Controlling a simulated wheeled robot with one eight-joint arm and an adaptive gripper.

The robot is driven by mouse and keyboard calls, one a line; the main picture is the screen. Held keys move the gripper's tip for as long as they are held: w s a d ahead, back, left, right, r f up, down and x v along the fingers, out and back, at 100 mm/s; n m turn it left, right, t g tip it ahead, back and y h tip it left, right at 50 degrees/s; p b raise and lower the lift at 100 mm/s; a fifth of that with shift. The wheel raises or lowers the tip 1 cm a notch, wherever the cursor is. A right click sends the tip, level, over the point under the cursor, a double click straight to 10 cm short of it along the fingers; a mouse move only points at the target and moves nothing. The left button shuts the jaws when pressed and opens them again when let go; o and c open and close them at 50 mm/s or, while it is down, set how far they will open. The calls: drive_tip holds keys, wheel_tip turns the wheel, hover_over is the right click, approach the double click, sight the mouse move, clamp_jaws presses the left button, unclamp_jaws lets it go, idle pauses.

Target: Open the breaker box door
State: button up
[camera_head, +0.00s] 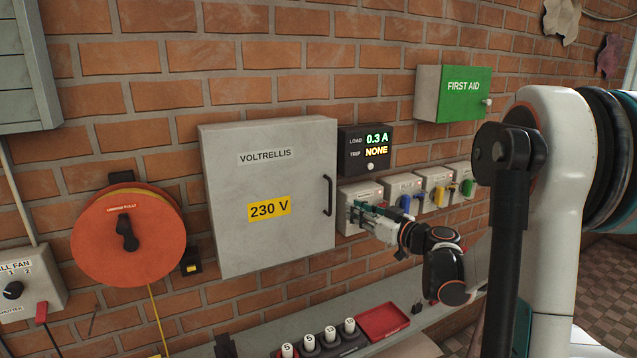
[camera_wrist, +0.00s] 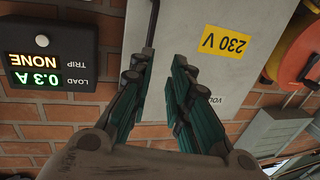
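The grey breaker box (camera_head: 225,165) marked VOLTRELLIS and 230 V hangs on the brick wall; its door is shut. A black vertical bar handle (camera_head: 328,195) is on the door's right edge. My gripper (camera_head: 358,209) is to the right of the handle, in front of a grey switch box. In the wrist view, which is upside down, my gripper (camera_wrist: 160,64) is open with nothing held between its fingers. The handle (camera_wrist: 152,30) shows near the left fingertip there; I cannot tell whether they touch. The yellow 230 V label (camera_wrist: 226,42) lies beyond the right finger.
A black load display (camera_head: 366,151) reads 0.3 A and NONE, right of the box. Coloured switches line the wall below a green first aid box (camera_head: 453,93). An orange cable reel (camera_head: 127,235) hangs left. A shelf below holds a red tray (camera_head: 382,321).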

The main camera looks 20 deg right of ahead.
drive_tip(key=d, duration=0.2)
hover_over(330, 215)
drive_tip(key=shift+w+d+r+t+h, duration=0.15)
drive_tip(key=shift+w+r+t+h, duration=0.05)
drive_tip(key=shift+w+t+h, duration=0.1)
drive_tip(key=shift+c, duration=0.6)
clamp_jaws()
